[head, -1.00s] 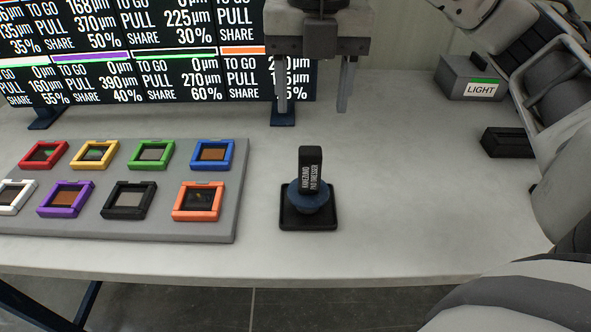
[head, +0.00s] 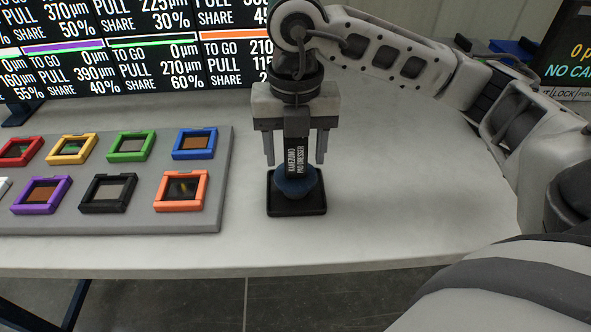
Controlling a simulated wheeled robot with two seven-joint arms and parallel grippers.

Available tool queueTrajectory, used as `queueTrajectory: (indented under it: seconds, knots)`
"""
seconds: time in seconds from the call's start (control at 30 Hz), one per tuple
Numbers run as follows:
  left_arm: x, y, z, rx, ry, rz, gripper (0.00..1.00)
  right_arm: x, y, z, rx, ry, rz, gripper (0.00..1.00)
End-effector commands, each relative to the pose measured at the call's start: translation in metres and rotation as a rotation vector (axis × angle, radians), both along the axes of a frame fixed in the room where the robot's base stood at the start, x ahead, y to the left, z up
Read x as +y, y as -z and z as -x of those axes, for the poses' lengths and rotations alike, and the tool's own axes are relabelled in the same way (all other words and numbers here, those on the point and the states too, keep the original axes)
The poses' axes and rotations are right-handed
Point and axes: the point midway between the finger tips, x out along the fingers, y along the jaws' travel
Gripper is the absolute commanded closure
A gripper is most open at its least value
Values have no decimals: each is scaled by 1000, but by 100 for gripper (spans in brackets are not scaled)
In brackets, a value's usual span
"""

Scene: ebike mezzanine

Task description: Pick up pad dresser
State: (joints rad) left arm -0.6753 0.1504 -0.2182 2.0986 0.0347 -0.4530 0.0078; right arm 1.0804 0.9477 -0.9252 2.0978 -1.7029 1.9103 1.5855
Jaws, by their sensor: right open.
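The pad dresser (head: 297,172) stands upright on a small black square base (head: 297,207) on the table. It has a dark upright handle with white lettering and a rounded blue lower part. My right gripper (head: 296,161) points down over it, with one finger on each side of the handle. The jaws are open, and gaps show between the fingers and the handle. The top of the handle reaches up to the gripper's underside. My left gripper is out of view.
A grey tray (head: 226,160) with several coloured square frames lies to the left on the pale table (head: 400,215). A lit display (head: 130,50) stands behind. Another screen (head: 572,60) is at the far right. The table right of the dresser is clear.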

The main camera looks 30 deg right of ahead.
Motion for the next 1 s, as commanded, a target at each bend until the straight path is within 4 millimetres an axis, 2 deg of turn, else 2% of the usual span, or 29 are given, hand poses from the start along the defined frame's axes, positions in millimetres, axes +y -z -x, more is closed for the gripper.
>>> queueTrajectory:
  seconds: [0.13, 0.37, 0.4, 0.57, 1.0]
  knots:
    - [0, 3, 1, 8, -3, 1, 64, 0, 15, 0, 1, 1, 0, 42]
    - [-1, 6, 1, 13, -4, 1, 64, 0, 17, 0, 0, 0, 0, 42]
    - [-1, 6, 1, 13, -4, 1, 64, 0, 17, 0, 0, 0, 0, 45]
    - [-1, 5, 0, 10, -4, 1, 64, 0, 17, 0, 0, 1, 0, 89]
    - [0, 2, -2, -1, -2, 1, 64, 0, 11, -1, -6, 1, -2, 89]
